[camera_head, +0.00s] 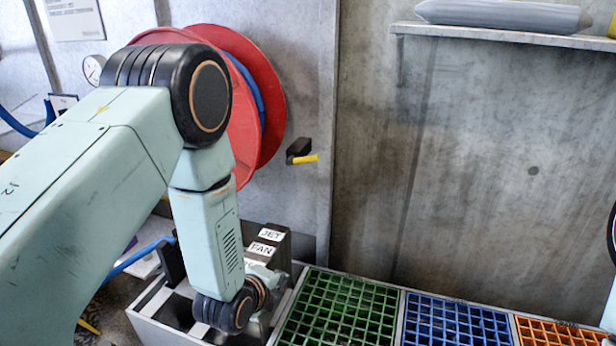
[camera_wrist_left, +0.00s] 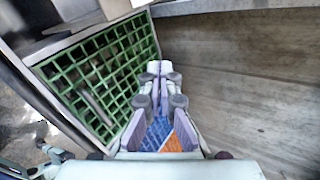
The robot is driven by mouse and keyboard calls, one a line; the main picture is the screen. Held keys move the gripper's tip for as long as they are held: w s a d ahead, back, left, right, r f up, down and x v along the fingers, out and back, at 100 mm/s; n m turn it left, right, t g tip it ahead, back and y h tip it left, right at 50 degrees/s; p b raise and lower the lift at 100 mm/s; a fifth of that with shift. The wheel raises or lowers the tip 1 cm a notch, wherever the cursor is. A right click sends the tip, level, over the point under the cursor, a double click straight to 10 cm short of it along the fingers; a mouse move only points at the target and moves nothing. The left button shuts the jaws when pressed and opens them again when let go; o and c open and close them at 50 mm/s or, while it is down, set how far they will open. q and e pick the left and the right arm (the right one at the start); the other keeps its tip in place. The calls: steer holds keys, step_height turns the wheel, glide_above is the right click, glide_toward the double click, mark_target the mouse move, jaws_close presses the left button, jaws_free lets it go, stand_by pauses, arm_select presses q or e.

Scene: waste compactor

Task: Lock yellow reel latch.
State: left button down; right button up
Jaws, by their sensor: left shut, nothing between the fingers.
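The yellow latch (camera_head: 306,158) is a short yellow handle on a black block, fixed to the grey wall just right of the red hose reel (camera_head: 268,95). The handle points right, nearly level. My left arm crosses in front of the reel and hides much of it. My left gripper is low over the bins, well below the latch and apart from it. In the left wrist view its fingers (camera_wrist_left: 160,70) are together and empty. The latch does not show there. My right gripper is out of view; only bits of my right arm show at the right edge.
Green (camera_head: 340,310), blue (camera_head: 458,322) and orange (camera_head: 560,333) grates line the front below the wall. A dark box labelled JET and FAN (camera_head: 268,236) stands left of them. A shelf (camera_head: 500,36) holds a grey cylinder (camera_head: 505,14). The wall right of the latch is bare.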

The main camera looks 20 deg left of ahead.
mark_target(305, 158)
arm_select(q)
steer(key=w+r+m+t+b, duration=0.2)
steer(key=w+r+m+t, duration=0.3)
steer(key=w+r+m, duration=0.7)
steer(key=shift+w+d+r+t+h, duration=0.15)
steer(key=shift+w+r+t+h, duration=0.25)
steer(key=shift+r, duration=0.2)
steer(key=w+r+b, duration=0.2)
steer(key=w, duration=0.7)
steer(key=shift+a+r, duration=0.15)
steer(key=shift+a, duration=0.1)
steer(key=shift+w, duration=0.1)
steer(key=shift+r+n, duration=0.15)
steer(key=shift+n, duration=0.15)
